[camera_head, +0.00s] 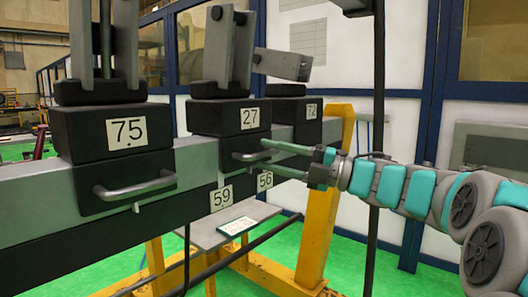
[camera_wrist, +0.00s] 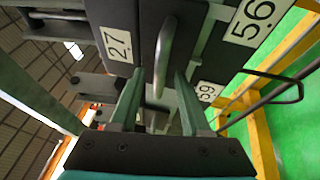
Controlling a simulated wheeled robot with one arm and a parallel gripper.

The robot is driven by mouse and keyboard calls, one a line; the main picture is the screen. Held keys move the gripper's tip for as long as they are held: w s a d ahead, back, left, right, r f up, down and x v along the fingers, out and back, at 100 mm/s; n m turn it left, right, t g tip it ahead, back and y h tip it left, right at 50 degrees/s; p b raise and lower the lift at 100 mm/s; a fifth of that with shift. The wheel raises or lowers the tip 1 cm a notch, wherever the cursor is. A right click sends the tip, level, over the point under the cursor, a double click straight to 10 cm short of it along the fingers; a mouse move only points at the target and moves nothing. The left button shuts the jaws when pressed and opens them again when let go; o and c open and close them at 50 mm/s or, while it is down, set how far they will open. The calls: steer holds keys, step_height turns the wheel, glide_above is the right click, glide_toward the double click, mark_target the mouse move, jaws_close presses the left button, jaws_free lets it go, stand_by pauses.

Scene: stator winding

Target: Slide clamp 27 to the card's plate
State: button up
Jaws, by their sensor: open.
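Clamp 27 (camera_head: 228,118) is a dark block with a number label, sitting on the long grey beam. Its curved metal handle (camera_head: 252,155) faces my gripper. My gripper (camera_head: 264,157) is open, its two teal fingers pointing at that handle. In the wrist view the handle (camera_wrist: 163,50) shows between the open fingertips (camera_wrist: 158,74); I cannot tell whether they touch it. Number plates 59 (camera_head: 222,198) and 56 (camera_head: 265,181) are on the beam's lower face. A small white card (camera_head: 237,226) lies on a grey shelf below; its writing is too small to read.
Clamp 75 (camera_head: 118,165) stands on the beam (camera_head: 196,158) to the left, its handle sticking out. Clamp 72 (camera_head: 290,112) stands just beyond clamp 27. Yellow legs (camera_head: 322,220) and a dark rail (camera_head: 232,255) are below. A dark upright pole (camera_head: 377,110) stands behind my arm.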

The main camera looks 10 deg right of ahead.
steer(key=shift+x, duration=0.95)
steer(key=shift+c, duration=0.4)
jaws_close()
stand_by(0.4)
